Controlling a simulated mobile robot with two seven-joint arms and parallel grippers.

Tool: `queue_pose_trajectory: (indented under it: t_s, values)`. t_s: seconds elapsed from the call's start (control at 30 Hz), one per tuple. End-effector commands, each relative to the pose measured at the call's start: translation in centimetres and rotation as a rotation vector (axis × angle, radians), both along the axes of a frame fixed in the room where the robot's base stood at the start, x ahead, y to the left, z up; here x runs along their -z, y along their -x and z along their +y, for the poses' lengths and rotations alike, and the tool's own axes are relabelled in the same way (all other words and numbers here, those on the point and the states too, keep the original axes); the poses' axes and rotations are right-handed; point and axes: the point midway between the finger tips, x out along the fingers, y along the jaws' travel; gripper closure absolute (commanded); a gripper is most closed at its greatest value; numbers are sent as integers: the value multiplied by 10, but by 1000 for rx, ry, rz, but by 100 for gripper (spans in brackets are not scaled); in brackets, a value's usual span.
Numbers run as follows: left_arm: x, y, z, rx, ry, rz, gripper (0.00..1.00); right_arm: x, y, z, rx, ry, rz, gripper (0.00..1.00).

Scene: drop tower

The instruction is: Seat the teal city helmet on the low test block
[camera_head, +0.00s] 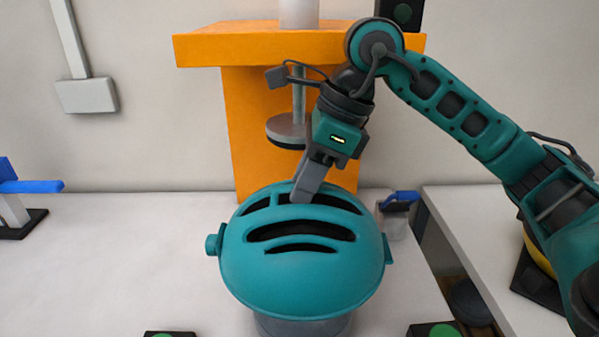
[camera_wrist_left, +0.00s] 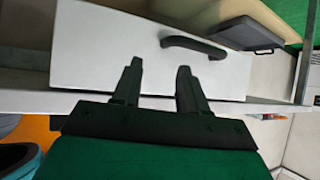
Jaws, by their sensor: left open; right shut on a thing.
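The teal city helmet (camera_head: 300,278) is in the middle of the head view, with its slotted crown up and a round knob on its left side. My right gripper (camera_head: 303,195) comes down from above and is shut on the helmet's crown at its upper slots; its fingertips are partly hidden there. A grey round block (camera_head: 303,326), apparently the low test block, shows just under the helmet's front rim. The helmet hides most of it, and I cannot tell whether they touch. My left gripper (camera_wrist_left: 160,82) is open and empty in the left wrist view, its fingers apart.
An orange tower (camera_head: 240,130) with a hanging grey disc (camera_head: 287,131) stands behind the helmet. A blue-handled object (camera_head: 400,200) is right of it. A white drawer with a dark handle (camera_wrist_left: 193,44) faces my left gripper.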

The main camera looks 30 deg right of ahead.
Motion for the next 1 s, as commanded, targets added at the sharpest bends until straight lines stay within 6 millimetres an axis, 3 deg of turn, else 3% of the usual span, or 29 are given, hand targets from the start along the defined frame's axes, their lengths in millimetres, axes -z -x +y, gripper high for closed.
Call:
queue_pose_trajectory:
  t_s: [0.4,1.0]
  values:
    - [37,2,-5,7,8,16,57,46,0,0,0,-1,-2,100]
    - [50,-12,-27,44,49,0,57,105,0,0,0,-1,-2,100]
